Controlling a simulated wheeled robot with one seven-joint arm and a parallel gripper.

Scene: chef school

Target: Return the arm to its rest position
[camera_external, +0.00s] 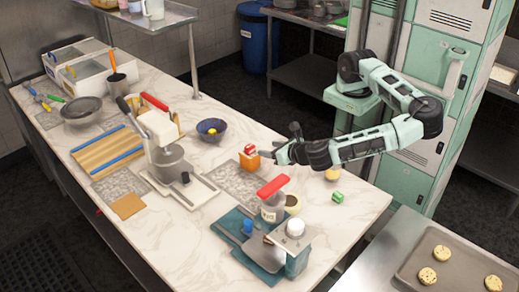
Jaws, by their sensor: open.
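My arm reaches left from the mint-green column over the right part of the marble counter (235,95). My gripper (284,145) is at the arm's left end, above the counter, open, with nothing visible in it. A small orange box with a red and white top (250,158) stands on the counter just left of the gripper. It looks apart from the fingers, though the exact gap is hard to tell.
A blue bowl (211,130) and a white mixer (160,130) stand farther left. A cookie tray (455,262) is at lower right.

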